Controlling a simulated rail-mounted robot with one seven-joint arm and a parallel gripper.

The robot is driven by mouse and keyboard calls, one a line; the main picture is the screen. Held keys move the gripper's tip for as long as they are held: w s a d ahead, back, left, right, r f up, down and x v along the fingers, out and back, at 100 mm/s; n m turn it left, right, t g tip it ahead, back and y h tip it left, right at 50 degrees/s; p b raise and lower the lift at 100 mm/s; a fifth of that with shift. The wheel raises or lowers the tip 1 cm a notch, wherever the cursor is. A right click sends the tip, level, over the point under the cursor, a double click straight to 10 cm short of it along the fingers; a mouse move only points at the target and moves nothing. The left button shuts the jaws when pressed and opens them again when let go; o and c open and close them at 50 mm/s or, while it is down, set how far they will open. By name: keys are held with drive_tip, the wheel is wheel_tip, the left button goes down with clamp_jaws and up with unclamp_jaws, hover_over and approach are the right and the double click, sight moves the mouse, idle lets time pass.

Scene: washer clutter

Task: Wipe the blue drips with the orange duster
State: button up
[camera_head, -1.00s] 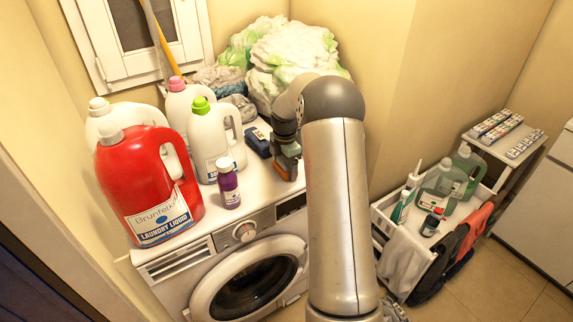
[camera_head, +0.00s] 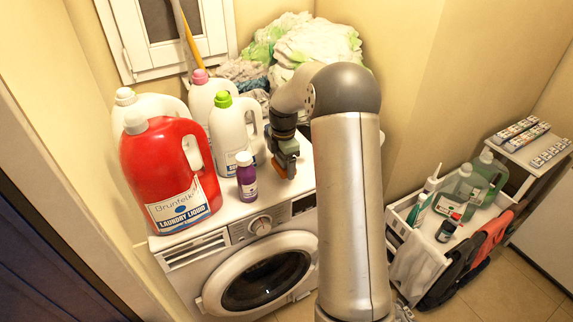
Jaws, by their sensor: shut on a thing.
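My gripper (camera_head: 285,162) points down over the top of the washing machine (camera_head: 228,222), right of the purple bottle. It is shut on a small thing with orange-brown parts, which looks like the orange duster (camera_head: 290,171). The duster is low, at or just above the white top; I cannot tell if it touches. Most of it is hidden by the fingers. I cannot make out any blue drips; my arm hides the right part of the top.
A red laundry jug (camera_head: 172,178), a white jug with green cap (camera_head: 231,133) and a purple bottle (camera_head: 246,178) stand left of my gripper. Crumpled cloths (camera_head: 318,47) lie behind. A white cart with bottles (camera_head: 420,262) stands at right.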

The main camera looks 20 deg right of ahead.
drive_tip(key=shift+r+p, duration=1.6)
drive_tip(key=shift+r, duration=1)
